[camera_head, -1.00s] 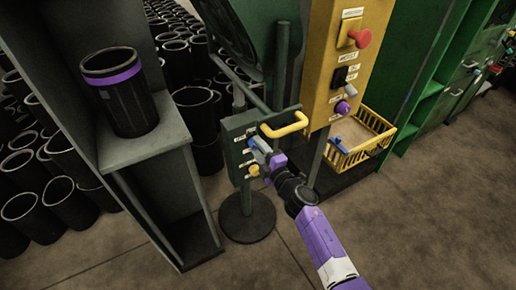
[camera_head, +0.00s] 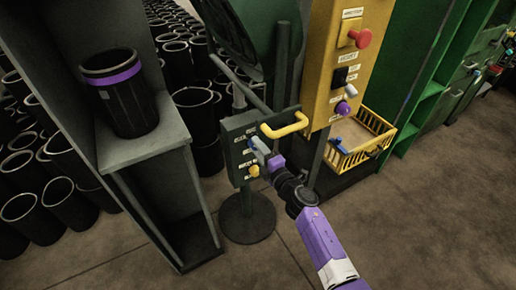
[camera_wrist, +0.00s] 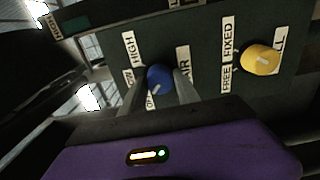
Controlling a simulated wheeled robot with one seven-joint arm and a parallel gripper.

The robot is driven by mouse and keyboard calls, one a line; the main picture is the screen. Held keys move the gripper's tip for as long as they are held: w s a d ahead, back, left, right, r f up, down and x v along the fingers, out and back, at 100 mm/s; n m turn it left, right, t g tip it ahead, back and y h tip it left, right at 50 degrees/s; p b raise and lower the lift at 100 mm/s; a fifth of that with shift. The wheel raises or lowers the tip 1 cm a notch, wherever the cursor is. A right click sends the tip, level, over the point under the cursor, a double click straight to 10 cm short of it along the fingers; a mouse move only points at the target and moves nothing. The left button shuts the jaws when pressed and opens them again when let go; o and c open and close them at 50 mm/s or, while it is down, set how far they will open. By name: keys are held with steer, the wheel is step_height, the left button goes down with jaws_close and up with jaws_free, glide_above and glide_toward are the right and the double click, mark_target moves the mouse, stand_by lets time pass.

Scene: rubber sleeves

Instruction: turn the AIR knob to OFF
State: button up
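The blue AIR knob (camera_wrist: 160,78) sits on the dark green panel (camera_head: 236,135), with HIGH, a partly hidden LOW and OFF down its left side and AIR to its right. My gripper (camera_wrist: 161,86) has one finger on each side of the knob, both apparently touching it. The knob's white mark points down and left, toward the partly covered OFF label (camera_wrist: 150,101). In the head view my gripper (camera_head: 258,148) is at the panel's face and hides the knob.
A yellow knob (camera_wrist: 262,58) with FREE and FIXED labels is to the right; it also shows low in the head view (camera_head: 254,171). A yellow handle (camera_head: 285,125) tops the panel. A yellow post (camera_head: 325,75) with controls and a yellow basket (camera_head: 350,160) stand right.

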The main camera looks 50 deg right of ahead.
steer(key=o, duration=0.4)
steer(key=shift+c, duration=0.2)
steer(key=v, duration=0.7)
steer(key=shift+s, duration=0.4)
steer(key=shift+a, duration=0.1)
